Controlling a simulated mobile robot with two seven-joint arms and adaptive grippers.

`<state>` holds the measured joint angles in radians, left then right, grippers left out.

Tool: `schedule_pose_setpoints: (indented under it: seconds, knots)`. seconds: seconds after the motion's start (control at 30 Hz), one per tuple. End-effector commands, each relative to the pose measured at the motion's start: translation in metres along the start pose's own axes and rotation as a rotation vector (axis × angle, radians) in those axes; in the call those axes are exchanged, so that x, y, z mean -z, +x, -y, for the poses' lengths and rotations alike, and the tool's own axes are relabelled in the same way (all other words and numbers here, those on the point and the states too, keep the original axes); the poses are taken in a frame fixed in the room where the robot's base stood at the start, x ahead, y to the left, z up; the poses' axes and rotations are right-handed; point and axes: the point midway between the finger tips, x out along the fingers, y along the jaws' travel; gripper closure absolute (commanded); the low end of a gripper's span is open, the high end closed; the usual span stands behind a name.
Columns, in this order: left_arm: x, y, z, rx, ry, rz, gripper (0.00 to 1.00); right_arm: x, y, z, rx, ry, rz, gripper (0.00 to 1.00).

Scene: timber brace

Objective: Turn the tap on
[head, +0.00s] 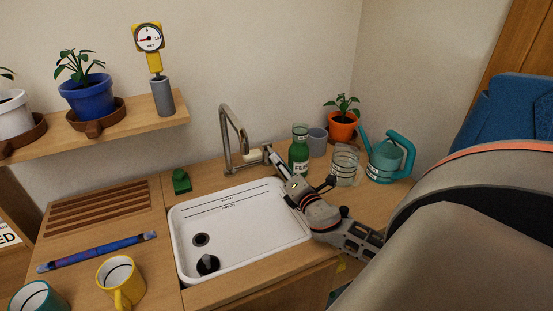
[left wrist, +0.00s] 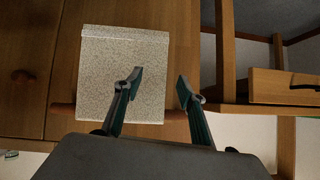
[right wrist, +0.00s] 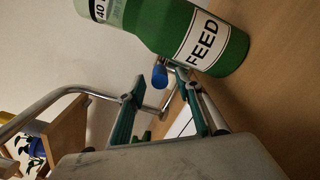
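The chrome tap (head: 226,140) stands behind the white sink (head: 185,250), its spout arching over the basin. In the right wrist view its curved pipe (right wrist: 40,107) shows at left, and a blue-ended piece (right wrist: 160,76), apparently the tap's lever, shows between my fingertips. My right gripper (head: 270,155) is beside the tap's base, to its right. Its fingers (right wrist: 158,84) are apart, with the blue end between or just beyond them; contact cannot be told. My left gripper (left wrist: 158,82) is open and empty, facing wooden furniture, and is out of the head view.
A green FEED bottle (head: 299,152) stands close by my right gripper. A glass jar (head: 345,166), teal watering can (head: 386,160), grey cup (head: 317,142) and orange pot (head: 342,127) stand further right. A green block (head: 181,182) lies left of the tap. A speckled panel (left wrist: 105,75) faces my left gripper.

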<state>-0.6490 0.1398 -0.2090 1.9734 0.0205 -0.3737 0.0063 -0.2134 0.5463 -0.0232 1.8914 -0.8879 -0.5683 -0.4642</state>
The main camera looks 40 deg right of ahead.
Motion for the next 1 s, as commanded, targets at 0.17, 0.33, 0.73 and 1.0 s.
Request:
schedule_pose_setpoints:
  seconds: [0.17,0.33,0.73,1.0]
  knots:
    - [0.001,0.000,0.000,0.000,-0.001,-0.002,0.60,-0.001,0.023,-0.001,-0.001,-0.001,0.001,0.66]
    - [0.002,0.001,0.000,0.000,-0.001,-0.004,0.60,0.000,0.032,0.000,-0.001,0.000,0.000,0.66]
    - [0.003,0.001,0.000,0.000,0.000,-0.005,0.60,0.000,0.033,0.000,0.000,0.000,0.000,0.99]
    - [0.009,-0.001,0.001,0.001,0.001,-0.010,0.60,-0.004,0.034,-0.001,0.004,0.000,-0.002,1.00]
